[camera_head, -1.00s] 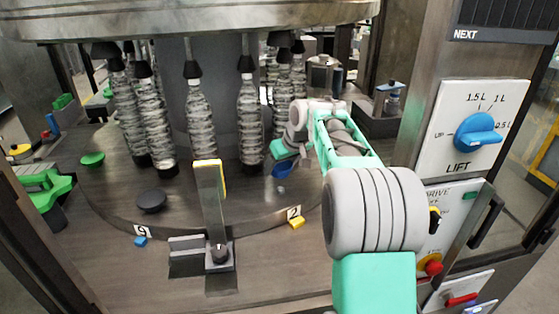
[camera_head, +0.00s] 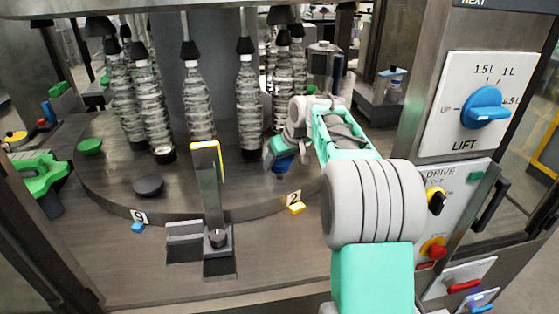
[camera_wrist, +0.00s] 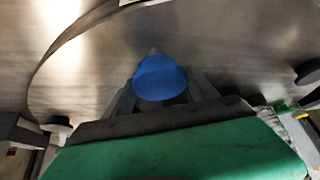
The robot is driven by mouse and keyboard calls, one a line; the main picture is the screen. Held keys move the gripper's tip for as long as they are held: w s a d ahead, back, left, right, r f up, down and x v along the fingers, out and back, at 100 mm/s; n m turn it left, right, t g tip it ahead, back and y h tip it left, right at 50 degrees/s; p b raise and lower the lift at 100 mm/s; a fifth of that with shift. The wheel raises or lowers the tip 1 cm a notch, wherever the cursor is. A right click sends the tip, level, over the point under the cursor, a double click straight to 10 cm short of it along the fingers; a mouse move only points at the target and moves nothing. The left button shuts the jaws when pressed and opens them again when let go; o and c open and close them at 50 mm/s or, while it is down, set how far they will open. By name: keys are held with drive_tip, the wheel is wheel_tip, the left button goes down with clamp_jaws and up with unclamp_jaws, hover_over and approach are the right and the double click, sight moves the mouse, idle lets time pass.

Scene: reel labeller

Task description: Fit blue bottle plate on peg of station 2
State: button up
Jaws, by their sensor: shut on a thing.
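The blue bottle plate (camera_head: 284,163) is held in my gripper (camera_head: 281,153) above the round table, behind the "2" label (camera_head: 293,197). In the wrist view the blue plate (camera_wrist: 160,78) sits between the fingers of my gripper (camera_wrist: 160,92). A small grey tip shows just past the plate's far edge in that view. In the head view the peg of station 2 (camera_head: 279,173) seems to show as a small light spot right under the plate. I cannot tell whether plate and peg touch. My arm hides part of the area to the right.
Clear bottles (camera_head: 249,105) hang behind and left of my gripper. A black plate (camera_head: 148,186) and a green plate (camera_head: 90,146) stand on the round table (camera_head: 115,195). A yellow-tipped post (camera_head: 211,185) stands in front. The control panel (camera_head: 465,105) is at right.

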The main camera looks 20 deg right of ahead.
drive_tip(key=shift+f+b, duration=0.95)
drive_tip(key=shift+f, duration=0.45)
drive_tip(key=o, duration=1.5)
drive_tip(key=shift+r, duration=0.1)
drive_tip(key=b+v, duration=0.1)
drive_tip(key=v, duration=0.6)
drive_tip(key=shift+s+r, duration=0.15)
drive_tip(key=shift+r, duration=0.1)
